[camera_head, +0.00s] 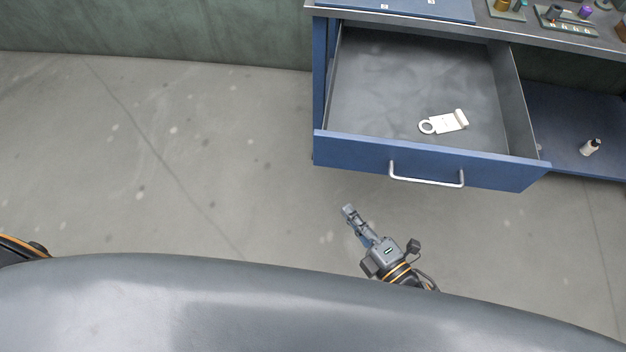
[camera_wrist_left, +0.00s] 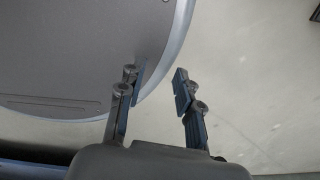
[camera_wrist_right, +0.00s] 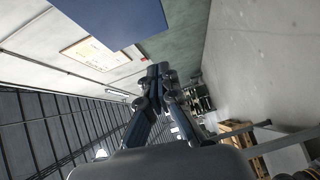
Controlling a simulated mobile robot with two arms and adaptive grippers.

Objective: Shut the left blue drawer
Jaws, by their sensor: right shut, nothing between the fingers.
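The left blue drawer (camera_head: 350,150) is pulled far out of the workbench, with its grey inside open to view. A silver bar handle (camera_head: 425,181) runs along its front. A white tag-like item with a ring (camera_head: 443,122) lies in the drawer. My right gripper (camera_head: 347,209) is shut and empty, in front of the drawer face and left of the handle, apart from both in the picture. The right wrist view also shows its fingers (camera_wrist_right: 158,72) together. My left gripper (camera_wrist_left: 157,76) is open with nothing between its fingers; the head view does not show its fingers.
The workbench top (camera_head: 470,32) holds a blue mat (camera_head: 400,8) and trays of small parts (camera_head: 575,22). A lower blue shelf (camera_head: 570,120) right of the drawer bears a small white bottle (camera_head: 590,148). The floor (camera_head: 180,150) left of the drawer is clear.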

